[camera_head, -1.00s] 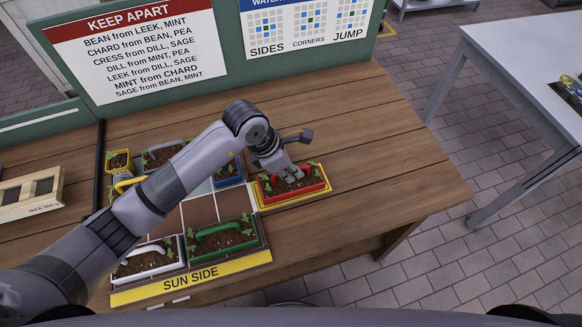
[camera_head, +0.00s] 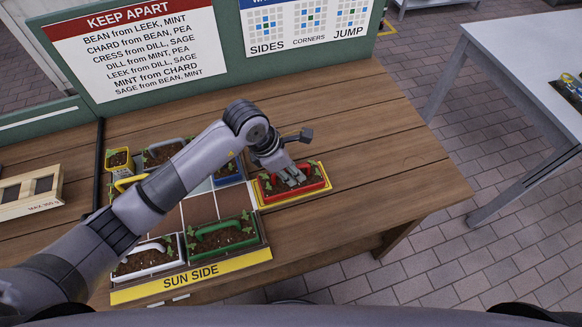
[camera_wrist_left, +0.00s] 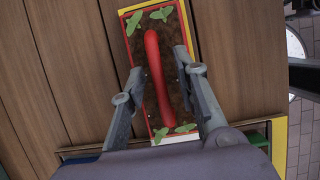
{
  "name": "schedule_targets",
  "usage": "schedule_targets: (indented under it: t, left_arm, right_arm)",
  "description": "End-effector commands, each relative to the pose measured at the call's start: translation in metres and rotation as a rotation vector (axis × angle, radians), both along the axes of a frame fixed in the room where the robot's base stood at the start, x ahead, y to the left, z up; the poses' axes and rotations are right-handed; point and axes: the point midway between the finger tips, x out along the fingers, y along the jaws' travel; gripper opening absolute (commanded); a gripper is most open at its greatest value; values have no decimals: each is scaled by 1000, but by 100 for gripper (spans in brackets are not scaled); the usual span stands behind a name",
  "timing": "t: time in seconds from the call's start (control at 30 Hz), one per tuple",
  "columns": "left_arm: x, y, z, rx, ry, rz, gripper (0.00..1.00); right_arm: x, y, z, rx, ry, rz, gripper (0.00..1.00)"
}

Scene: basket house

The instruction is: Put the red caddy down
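The red caddy (camera_head: 306,189) is a planter with dark soil, green sprouts and a red handle. It rests on a yellow-edged pad (camera_head: 322,169) at the right side of the planting layout on the wooden table. My left gripper (camera_head: 289,177) is down over it. In the left wrist view, the open fingers of the gripper (camera_wrist_left: 160,70) stand on either side of the red handle (camera_wrist_left: 153,55), with gaps between them and it. The caddy's red rim (camera_wrist_left: 128,42) also shows there. My right gripper is out of view.
A green-handled caddy (camera_head: 222,241) and a white-handled caddy (camera_head: 147,264) stand above the yellow SUN SIDE strip (camera_head: 190,279). More caddies stand behind my left arm. The table (camera_head: 370,150) is clear to the right.

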Motion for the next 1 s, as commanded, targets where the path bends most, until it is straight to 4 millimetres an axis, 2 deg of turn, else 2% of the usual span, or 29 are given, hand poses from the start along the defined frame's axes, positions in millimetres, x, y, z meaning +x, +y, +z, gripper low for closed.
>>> schedule_targets:
  t: [0.07,0.17,0.6,0.8,1.0]
  left_arm:
    - [0,0,5,0,0,0,28]
    - [0,4,14,-2,-4,-1,28]
    - [-11,37,95,-1,-4,1,28]
    - [-14,43,111,0,-1,0,28]
    - [-14,44,114,0,1,0,28]
  right_arm:
    - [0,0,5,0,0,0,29]
    - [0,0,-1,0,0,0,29]
    - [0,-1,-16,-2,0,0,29]
    - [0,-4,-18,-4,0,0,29]
    - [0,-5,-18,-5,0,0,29]
